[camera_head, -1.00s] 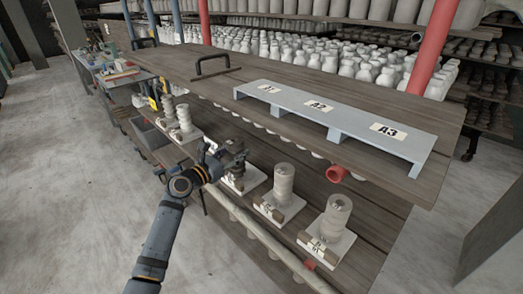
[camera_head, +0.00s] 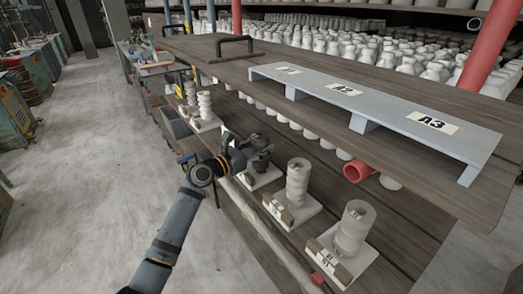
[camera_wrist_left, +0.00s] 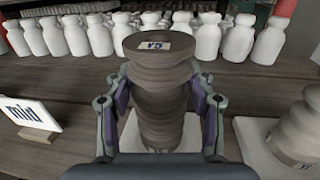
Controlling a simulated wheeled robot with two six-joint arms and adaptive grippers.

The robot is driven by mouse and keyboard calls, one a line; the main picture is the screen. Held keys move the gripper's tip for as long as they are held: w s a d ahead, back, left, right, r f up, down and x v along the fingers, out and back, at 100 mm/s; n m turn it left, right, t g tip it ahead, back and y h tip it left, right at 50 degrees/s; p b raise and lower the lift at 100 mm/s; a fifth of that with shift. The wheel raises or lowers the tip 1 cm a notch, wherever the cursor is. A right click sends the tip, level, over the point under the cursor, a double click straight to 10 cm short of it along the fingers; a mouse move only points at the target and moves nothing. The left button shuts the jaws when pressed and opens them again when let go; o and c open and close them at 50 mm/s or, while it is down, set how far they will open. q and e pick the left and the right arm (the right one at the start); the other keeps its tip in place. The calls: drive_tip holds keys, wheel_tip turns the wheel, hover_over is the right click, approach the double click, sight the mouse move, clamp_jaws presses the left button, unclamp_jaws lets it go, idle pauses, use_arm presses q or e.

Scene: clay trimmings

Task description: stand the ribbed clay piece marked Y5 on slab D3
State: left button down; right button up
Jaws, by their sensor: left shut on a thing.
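My left gripper (camera_head: 243,158) is shut on the dark, ribbed clay piece (camera_head: 261,152). In the left wrist view this piece (camera_wrist_left: 157,85) is upright between the fingers and its top label reads Y5. A pale slab (camera_head: 266,180) lies right below it in the head view, and a white part of a slab (camera_wrist_left: 188,132) shows behind its lower half in the wrist view. I cannot read that slab's mark or tell whether the piece touches it. My right gripper is not in view.
Two pale ribbed pieces (camera_head: 298,180) (camera_head: 354,228) stand on slabs to the right, and more stand to the left (camera_head: 204,106). A blue-grey raised shelf (camera_head: 400,118) marked A2 and A3 sits on the upper board. A red pipe end (camera_head: 355,171) juts out below. A "mid" sign (camera_wrist_left: 33,115) stands left in the wrist view.

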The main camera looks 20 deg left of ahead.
use_arm(q)
drive_tip(key=shift+s+a+r, duration=0.1)
drive_tip(key=shift+a+r, duration=0.05)
drive_tip(key=shift+c, duration=2.4)
unclamp_jaws()
drive_tip(key=b+v, duration=0.1)
drive_tip(key=v, duration=1.1)
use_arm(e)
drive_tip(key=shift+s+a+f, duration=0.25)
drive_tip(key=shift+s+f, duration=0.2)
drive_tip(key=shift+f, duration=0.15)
